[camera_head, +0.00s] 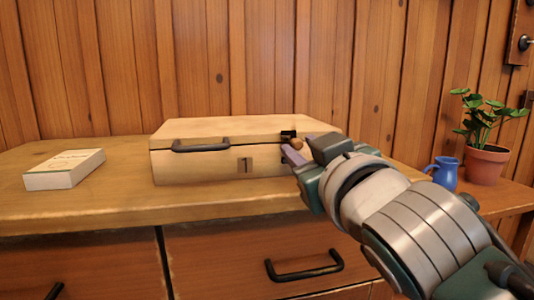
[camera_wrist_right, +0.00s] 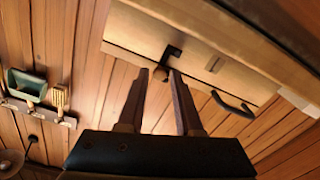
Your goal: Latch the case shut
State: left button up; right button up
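A pale wooden case (camera_head: 205,170) stands on the cabinet top with its lid down; I cannot tell whether a small gap remains at the seam. It has a dark handle (camera_head: 200,146) and a "1" label on its front. A black latch (camera_head: 288,134) with a brown knob (camera_head: 297,144) is at the front's right part. The latch (camera_wrist_right: 173,51) and knob (camera_wrist_right: 160,74) also show in the right wrist view. My right gripper (camera_head: 296,152) is open at the latch, its fingertips either side of the knob with space between. My left gripper is out of view.
A white box (camera_head: 60,172) lies left of the case on the cabinet top (camera_head: 120,207). A blue jug (camera_head: 444,172) and a potted plant (camera_head: 484,163) stand at the right. A plank wall is close behind. Drawers with a dark handle (camera_head: 304,270) are below.

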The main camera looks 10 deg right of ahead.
jog(key=s+p, duration=0.1)
jog(key=s, duration=0.8)
jog(key=shift+s+d+p, duration=0.15)
jog(key=shift+s+p, duration=0.15)
jog(key=shift+p, duration=0.1)
jog(key=s+d+r+m+g+p, duration=0.1)
jog(key=s+d+r+g+p, duration=0.2)
jog(key=s+r+g+p, duration=1)
jog(key=s+d+r+m+g+p, duration=0.15)
jog(key=s+r+p, duration=0.55)
jog(key=p, duration=1.5)
jog(key=w+p+v, duration=0.2)
jog(key=p+v, duration=0.9)
jog(key=p, duration=0.1)
jog(key=w+a+r+p+v, duration=0.1)
jog(key=w+p+v, duration=0.2)
jog(key=p+v, duration=0.8)
jog(key=w+r+p+v, duration=0.1)
jog(key=w+p+v, duration=0.1)
jog(key=p+v, duration=0.9)
jog(key=shift+w+r+p, duration=0.25)
jog(key=shift+r+p, duration=0.15)
jog(key=shift+p, duration=0.6)
